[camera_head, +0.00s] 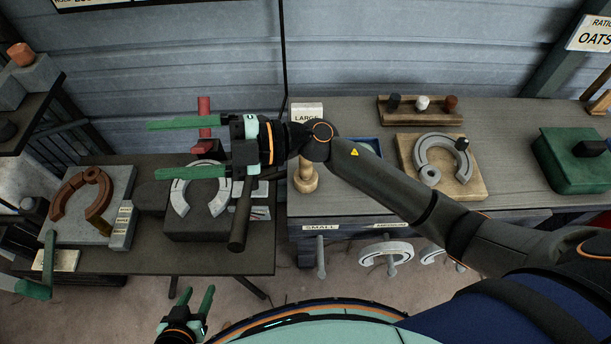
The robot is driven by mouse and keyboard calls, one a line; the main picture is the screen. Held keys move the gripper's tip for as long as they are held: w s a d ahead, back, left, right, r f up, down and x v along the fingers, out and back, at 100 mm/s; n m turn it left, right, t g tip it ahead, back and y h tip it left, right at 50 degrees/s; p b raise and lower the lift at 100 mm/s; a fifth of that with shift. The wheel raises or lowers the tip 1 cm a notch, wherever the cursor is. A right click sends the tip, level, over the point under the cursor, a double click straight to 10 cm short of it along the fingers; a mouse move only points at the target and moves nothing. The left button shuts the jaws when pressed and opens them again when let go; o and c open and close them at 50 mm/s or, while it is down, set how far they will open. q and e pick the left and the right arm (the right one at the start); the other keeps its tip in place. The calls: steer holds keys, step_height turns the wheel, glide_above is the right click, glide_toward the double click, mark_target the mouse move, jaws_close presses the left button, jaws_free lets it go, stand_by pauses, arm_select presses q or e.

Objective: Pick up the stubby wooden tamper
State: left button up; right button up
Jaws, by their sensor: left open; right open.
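A short pale-wood piece with a round, wider foot, which looks like the stubby wooden tamper (306,180), stands upright at the left end of the grey counter (515,210). My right arm's forearm and wrist cross close by it and may hide part of it. My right gripper (150,149) is open, its green fingers pointing left over the lower dark table, well left of the tamper. No object shows between its fingers. My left gripper (197,292) is low at the bottom edge, open and empty, its fingers pointing up, far below the tamper.
Horseshoes lie on blocks: a rusty one (60,205) at left, grey ones (183,197) (421,157) at middle and right. A blue tray (366,145) is partly behind my arm. A wooden rack (421,118) with pegs and a green box (566,175) stand further right.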

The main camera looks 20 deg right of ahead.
step_height(320, 180, down, 4)
steer(key=s+n+g+h, duration=0.1)
steer(key=n+g+h, duration=0.2)
steer(key=n, duration=0.1)
steer(key=m+t+h, duration=0.1)
steer(key=m+h, duration=0.1)
steer(key=h, duration=1.4)
glide_toward(306, 165)
steer(key=shift+w+a+f+b, duration=0.15)
steer(key=shift+w+b, duration=0.05)
steer(key=shift+w, duration=0.3)
steer(key=shift+w+a+f+b, duration=0.15)
steer(key=shift+w, duration=0.3)
steer(key=shift+h, duration=0.3)
step_height(306, 165, down, 6)
steer(key=shift+d+f, duration=0.15)
steer(key=shift+d, duration=0.05)
steer(key=shift+s+f+p, duration=0.1)
steer(key=shift+f+p, duration=0.2)
steer(key=shift+f, duration=2.65)
steer(key=shift+c, duration=0.3)
steer(key=shift+d, duration=0.1)
jaws_close()
